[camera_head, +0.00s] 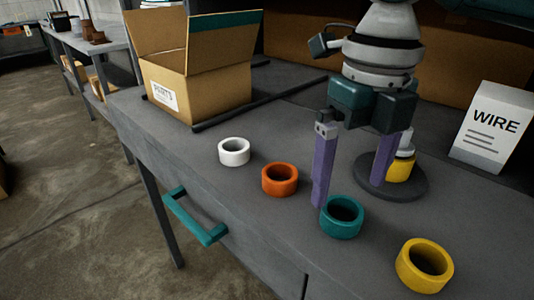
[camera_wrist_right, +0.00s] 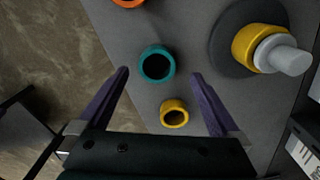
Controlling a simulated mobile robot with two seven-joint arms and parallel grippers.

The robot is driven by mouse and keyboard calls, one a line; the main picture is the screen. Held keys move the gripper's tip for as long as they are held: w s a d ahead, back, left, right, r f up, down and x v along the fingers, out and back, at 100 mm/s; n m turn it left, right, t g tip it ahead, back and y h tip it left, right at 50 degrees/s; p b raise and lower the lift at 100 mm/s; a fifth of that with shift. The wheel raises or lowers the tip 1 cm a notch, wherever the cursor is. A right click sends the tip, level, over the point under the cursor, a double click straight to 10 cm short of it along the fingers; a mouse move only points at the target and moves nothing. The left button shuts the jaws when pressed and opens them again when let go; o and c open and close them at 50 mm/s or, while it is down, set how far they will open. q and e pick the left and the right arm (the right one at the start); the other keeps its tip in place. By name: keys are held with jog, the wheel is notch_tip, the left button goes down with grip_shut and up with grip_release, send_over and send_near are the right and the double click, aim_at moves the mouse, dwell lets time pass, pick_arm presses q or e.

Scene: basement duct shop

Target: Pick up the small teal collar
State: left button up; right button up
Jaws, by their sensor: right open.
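The small teal collar (camera_head: 342,217) is a short open ring standing on the grey bench top, right of the orange collar. In the right wrist view the teal collar (camera_wrist_right: 156,64) lies ahead of the fingertips, between their lines. My right gripper (camera_head: 350,190) is open and empty, with its purple fingers pointing down above and behind the collar in the head view. It also shows in the right wrist view (camera_wrist_right: 159,72), with one finger on each side. The left gripper is in neither view.
On the grey bench (camera_head: 290,240) stand a white collar (camera_head: 234,151), an orange collar (camera_head: 279,179) and a yellow collar (camera_head: 424,265). An open carton (camera_head: 205,95) and a WIRE box (camera_head: 492,128) stand farther back.

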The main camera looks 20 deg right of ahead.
aim_at(344, 204)
jog(key=f, duration=0.4)
jog(key=shift+s+a+f, duration=0.1)
jog(key=shift+a+f, duration=0.1)
jog(key=shift+f, duration=0.05)
jog(key=shift+c, duration=0.4)
jog(key=c, duration=1.4)
